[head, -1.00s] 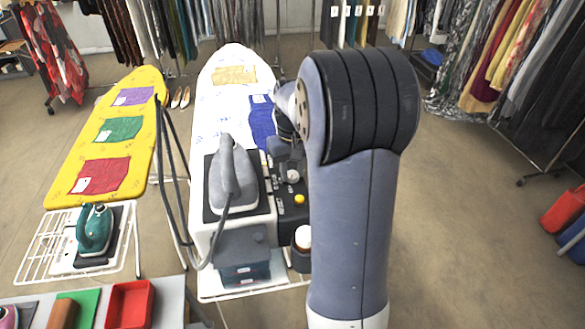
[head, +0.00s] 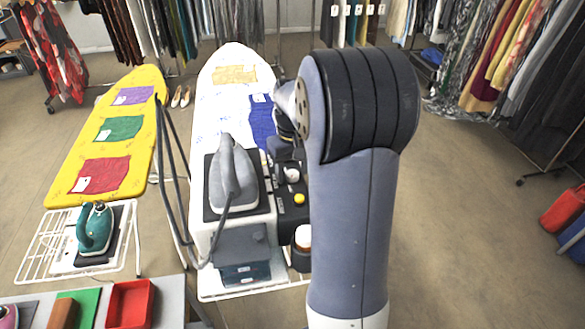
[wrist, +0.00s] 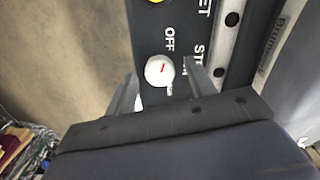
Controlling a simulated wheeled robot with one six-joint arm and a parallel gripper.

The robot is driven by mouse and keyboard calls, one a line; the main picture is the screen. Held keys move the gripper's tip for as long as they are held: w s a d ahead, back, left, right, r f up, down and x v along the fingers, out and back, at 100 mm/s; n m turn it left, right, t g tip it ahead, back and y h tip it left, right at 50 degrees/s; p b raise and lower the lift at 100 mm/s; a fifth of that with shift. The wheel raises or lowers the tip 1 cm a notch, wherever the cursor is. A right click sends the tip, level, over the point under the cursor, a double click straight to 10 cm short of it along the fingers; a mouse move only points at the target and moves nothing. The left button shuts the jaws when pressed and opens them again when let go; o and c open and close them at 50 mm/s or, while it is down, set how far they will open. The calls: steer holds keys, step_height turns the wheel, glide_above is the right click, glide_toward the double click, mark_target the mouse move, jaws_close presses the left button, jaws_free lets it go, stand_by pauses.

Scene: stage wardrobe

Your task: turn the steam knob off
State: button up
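The steam knob (wrist: 157,72) is round and white with a short red mark, on a dark panel beside the printed word OFF. A second label near my right finger is partly hidden. In the wrist view my gripper (wrist: 160,69) is open, with one finger on each side of the knob and a visible gap on both sides. I cannot tell how deep the fingers reach. In the head view the knob (head: 292,175) shows small on the dark control panel (head: 290,218), right of the grey iron (head: 232,178). My arm hides part of that panel.
A yellow button (head: 299,198) sits on the panel near the knob. A white-capped bottle (head: 303,237) stands at its near end. The iron's cord loops at the left. The patterned ironing board (head: 222,105) lies behind. Open floor is at the right.

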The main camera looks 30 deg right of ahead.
mark_target(292, 173)
steer(key=shift+r, duration=0.1)
step_height(292, 173, up, 11)
steer(key=shift+f+b, duration=0.2)
steer(key=shift+b, duration=0.15)
stand_by(0.4)
step_height(292, 173, down, 11)
steer(key=shift+r+p, duration=0.1)
steer(key=shift+p, duration=0.3)
steer(key=shift+m, duration=0.3)
